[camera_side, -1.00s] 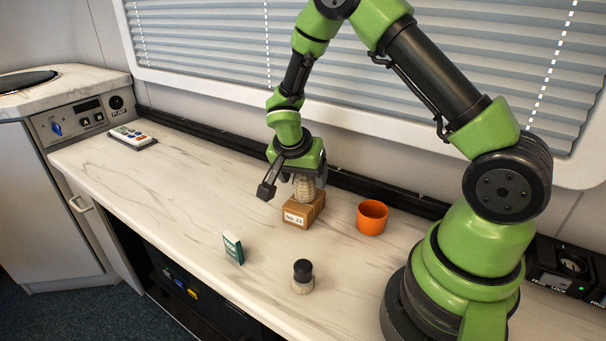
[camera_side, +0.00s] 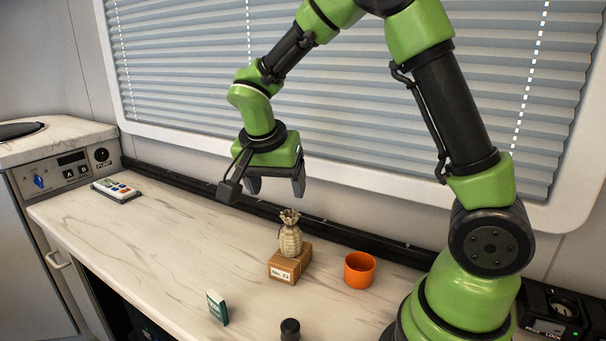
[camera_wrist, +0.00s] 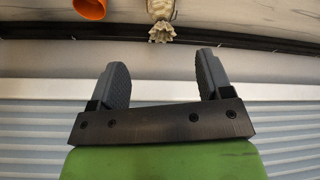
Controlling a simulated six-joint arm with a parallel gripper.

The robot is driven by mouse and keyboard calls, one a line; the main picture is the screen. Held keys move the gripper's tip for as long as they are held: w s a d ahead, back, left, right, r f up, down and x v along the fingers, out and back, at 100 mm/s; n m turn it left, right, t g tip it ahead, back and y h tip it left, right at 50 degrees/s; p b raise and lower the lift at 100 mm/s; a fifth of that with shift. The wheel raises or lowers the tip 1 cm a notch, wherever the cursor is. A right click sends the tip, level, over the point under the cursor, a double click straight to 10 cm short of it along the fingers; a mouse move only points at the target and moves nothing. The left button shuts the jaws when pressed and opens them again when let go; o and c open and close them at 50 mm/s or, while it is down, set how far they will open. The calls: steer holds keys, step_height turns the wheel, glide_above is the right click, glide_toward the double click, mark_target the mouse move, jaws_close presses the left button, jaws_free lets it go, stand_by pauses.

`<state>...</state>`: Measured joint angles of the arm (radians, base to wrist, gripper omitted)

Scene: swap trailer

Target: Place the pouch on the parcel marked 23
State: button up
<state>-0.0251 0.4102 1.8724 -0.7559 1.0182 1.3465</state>
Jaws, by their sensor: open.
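The beige tied pouch (camera_side: 290,238) stands upright on top of a small brown cardboard parcel (camera_side: 303,262), whose white label appears to read No. 23. In the wrist view the pouch (camera_wrist: 160,14) shows at the top edge, partly cut off. My gripper (camera_side: 276,192) is open and empty, above and a little left of the pouch and clear of it. Its two fingers (camera_wrist: 162,75) also show apart in the wrist view with nothing between them.
An orange cup (camera_side: 359,272) stands right of the parcel. A small green box (camera_side: 217,308) and a dark-topped item (camera_side: 290,328) are nearer the front. The left middle of the counter is clear.

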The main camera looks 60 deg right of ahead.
steer(key=s+a+r+n+t+y, duration=0.3)
steer(key=s+a+r+n, duration=0.1)
steer(key=s, duration=0.4)
steer(key=s+a+r+n+t+y, duration=0.3)
steer(key=s+r+n, duration=0.3)
steer(key=s, duration=0.2)
steer(key=shift+a+r+n+t, duration=0.15)
steer(key=shift+a+n+t, duration=0.15)
steer(key=shift+a, duration=0.2)
